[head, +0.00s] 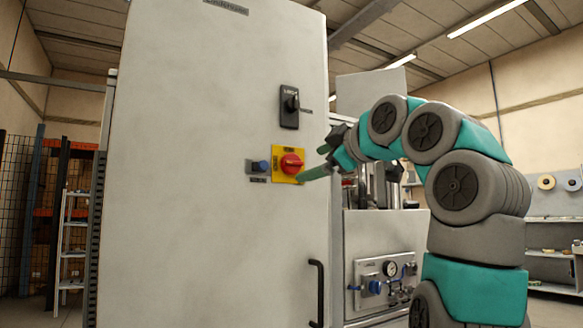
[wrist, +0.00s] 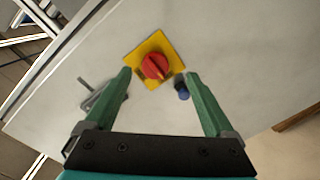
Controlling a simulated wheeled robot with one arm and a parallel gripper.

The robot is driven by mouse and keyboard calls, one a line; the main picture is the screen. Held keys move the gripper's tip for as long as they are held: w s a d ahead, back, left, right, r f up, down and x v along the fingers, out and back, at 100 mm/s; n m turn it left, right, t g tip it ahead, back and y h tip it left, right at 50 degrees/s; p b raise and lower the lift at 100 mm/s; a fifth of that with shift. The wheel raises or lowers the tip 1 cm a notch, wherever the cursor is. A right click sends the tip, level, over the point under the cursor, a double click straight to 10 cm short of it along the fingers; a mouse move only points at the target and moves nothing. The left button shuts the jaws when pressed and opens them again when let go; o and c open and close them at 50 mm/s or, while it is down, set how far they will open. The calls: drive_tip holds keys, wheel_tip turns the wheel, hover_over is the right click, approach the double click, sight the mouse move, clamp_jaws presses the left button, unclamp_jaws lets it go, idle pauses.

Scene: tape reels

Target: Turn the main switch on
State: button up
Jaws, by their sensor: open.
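The main switch is a red rotary knob (head: 291,163) on a yellow square plate (head: 276,150), set in the pale cabinet door. In the wrist view the red knob (wrist: 154,66) shows a pale mark on its grip, and its plate looks tilted because the camera is rolled. My gripper (head: 312,172) reaches in from the right, with its green fingertips close to the knob's lower right. In the wrist view my gripper (wrist: 157,75) is open, with one finger on each side of the knob and nothing held. Contact with the knob cannot be told.
A blue button (head: 260,166) sits left of the switch; a blue part also shows beside the right finger in the wrist view (wrist: 182,90). A black lock handle (head: 289,104) is above. A black door handle (head: 317,292) is below. A gauge panel (head: 385,280) stands behind, right of the door.

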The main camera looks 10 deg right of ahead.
sight(295, 163)
drive_tip(key=shift+s+a+r+n+t, duration=0.25)
drive_tip(key=shift+s+r+n, duration=0.2)
drive_tip(key=shift+n, duration=0.35)
drive_tip(key=p+x, duration=0.1)
drive_tip(key=x, duration=0.6)
drive_tip(key=shift+w+a, duration=0.15)
drive_tip(key=shift+w, duration=0.1)
drive_tip(key=c, duration=1.4)
